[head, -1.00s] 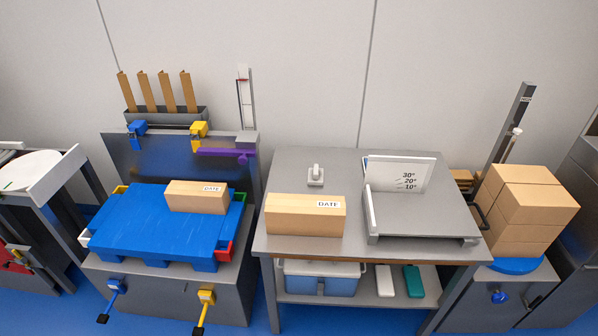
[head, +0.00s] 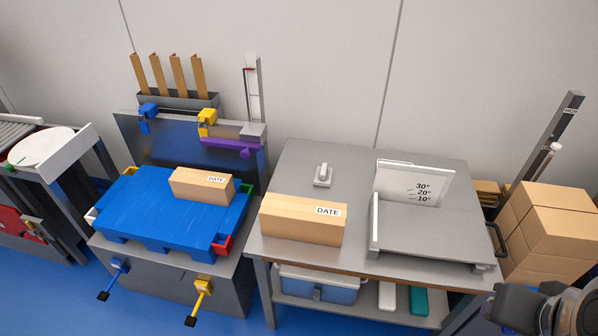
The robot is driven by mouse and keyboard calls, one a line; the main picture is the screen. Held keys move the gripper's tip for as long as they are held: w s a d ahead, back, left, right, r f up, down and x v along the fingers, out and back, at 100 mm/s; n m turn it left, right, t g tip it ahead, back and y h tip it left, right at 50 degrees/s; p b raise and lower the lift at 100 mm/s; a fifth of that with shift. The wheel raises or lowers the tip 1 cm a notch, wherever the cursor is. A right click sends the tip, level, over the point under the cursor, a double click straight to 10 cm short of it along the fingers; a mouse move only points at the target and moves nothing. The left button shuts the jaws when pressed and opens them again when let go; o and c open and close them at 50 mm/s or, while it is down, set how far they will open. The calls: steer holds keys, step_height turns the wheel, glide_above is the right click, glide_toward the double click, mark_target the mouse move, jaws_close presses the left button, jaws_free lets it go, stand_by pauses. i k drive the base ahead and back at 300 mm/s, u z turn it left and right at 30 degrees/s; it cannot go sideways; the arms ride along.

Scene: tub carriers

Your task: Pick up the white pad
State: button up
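A white pad (head: 387,295) lies on the lower shelf of the grey table, under the tabletop's front edge. It is a narrow, rounded slab, and its far end is hidden in the shade of the tabletop. A teal pad (head: 419,301) lies just to its right. A dark grey part of my arm shows at the lower right corner, to the right of both pads. No gripper fingers show, so my gripper is out of view.
A grey-white tub with blue (head: 318,285) stands left of the white pad on the lower shelf (head: 352,313). Above, the tabletop (head: 290,178) holds a carton (head: 303,219) and an angle-marked stand (head: 425,238). Stacked boxes (head: 548,231) stand at the right.

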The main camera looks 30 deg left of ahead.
mark_target(323, 174)
steer(key=u, duration=0.4)
steer(key=i, duration=0.6)
steer(key=u, duration=0.65)
steer(key=i, duration=0.6)
steer(key=u, duration=0.3)
